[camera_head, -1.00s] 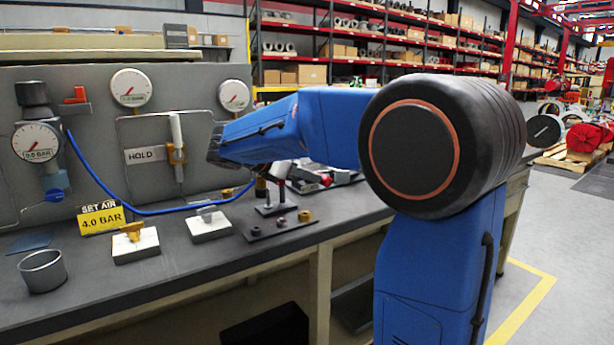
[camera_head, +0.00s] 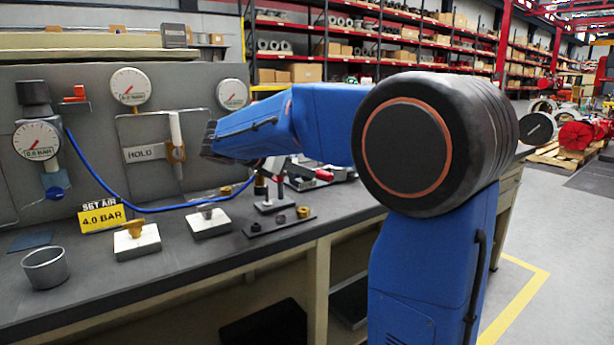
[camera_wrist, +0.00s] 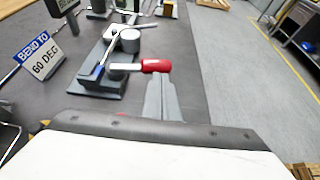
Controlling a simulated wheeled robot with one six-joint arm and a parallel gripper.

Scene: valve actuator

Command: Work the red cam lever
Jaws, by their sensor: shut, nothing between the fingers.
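In the wrist view my gripper (camera_wrist: 160,84) is shut and empty, its fingers pointing away over the bench. A red-gripped lever (camera_wrist: 156,66) lies just past the fingertips, its grey arm reaching left to a dark grey block fixture (camera_wrist: 98,86). I cannot tell whether the fingertips touch the red grip. In the head view a red handle (camera_head: 323,175) shows on the bench beyond my arm. A small red part (camera_head: 76,92) sits on the grey panel at left. I cannot tell for sure which red part is the cam lever. My gripper is mostly hidden by my arm in the head view.
A "BEND TO 60 DEG" sign (camera_wrist: 40,56) stands left of the fixture. On the bench are a grey cup (camera_head: 45,268), a white block with a brass piece (camera_head: 137,240) and a dark plate with small parts (camera_head: 280,226). A blue hose (camera_head: 150,211) hangs along the panel.

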